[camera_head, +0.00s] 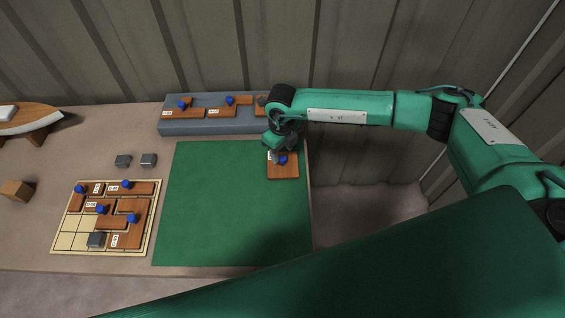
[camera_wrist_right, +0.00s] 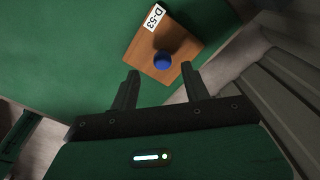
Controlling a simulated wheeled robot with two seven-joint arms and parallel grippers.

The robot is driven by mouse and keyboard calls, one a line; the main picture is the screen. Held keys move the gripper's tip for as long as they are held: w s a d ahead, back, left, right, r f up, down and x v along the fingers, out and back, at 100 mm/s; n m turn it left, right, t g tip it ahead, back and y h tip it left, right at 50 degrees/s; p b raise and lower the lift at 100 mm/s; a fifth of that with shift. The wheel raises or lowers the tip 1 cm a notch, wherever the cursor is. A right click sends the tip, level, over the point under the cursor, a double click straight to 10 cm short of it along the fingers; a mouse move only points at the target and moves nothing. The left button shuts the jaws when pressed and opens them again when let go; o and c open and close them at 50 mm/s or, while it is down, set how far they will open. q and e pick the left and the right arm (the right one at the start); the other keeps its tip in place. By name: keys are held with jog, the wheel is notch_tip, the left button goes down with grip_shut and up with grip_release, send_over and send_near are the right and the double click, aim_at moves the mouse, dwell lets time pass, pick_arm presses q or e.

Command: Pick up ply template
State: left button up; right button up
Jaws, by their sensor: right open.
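A brown wooden ply template (camera_head: 284,171) with a blue knob lies on the right edge of the green mat (camera_head: 215,205). In the right wrist view the template (camera_wrist_right: 190,42) carries a white label reading D-53, and its blue knob (camera_wrist_right: 162,60) stands just beyond the fingertips. My right gripper (camera_head: 277,153) is over the template's far part in the head view and partly hides it. In the right wrist view my right gripper (camera_wrist_right: 160,82) is open, with nothing between its fingers. My left gripper is not in view.
A grid board (camera_head: 72,241) with several knobbed wooden pieces and a grey block lies at left. A grey-blue rack (camera_head: 180,127) with more pieces stands at the back. Two grey blocks, a wooden block (camera_head: 16,190) and a model hull (camera_head: 28,120) are further left. A corrugated wall closes the back.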

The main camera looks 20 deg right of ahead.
aim_at(283, 158)
jog(key=shift+f+p, duration=0.3)
jog(key=shift+p, duration=0.05)
notch_tip(283, 158, down, 4)
jog(key=shift+w+d+r+p, duration=0.15)
jog(key=shift+r+p, duration=0.1)
jog(key=shift+p, duration=0.55)
jog(key=shift+f, duration=0.45)
grip_shut()
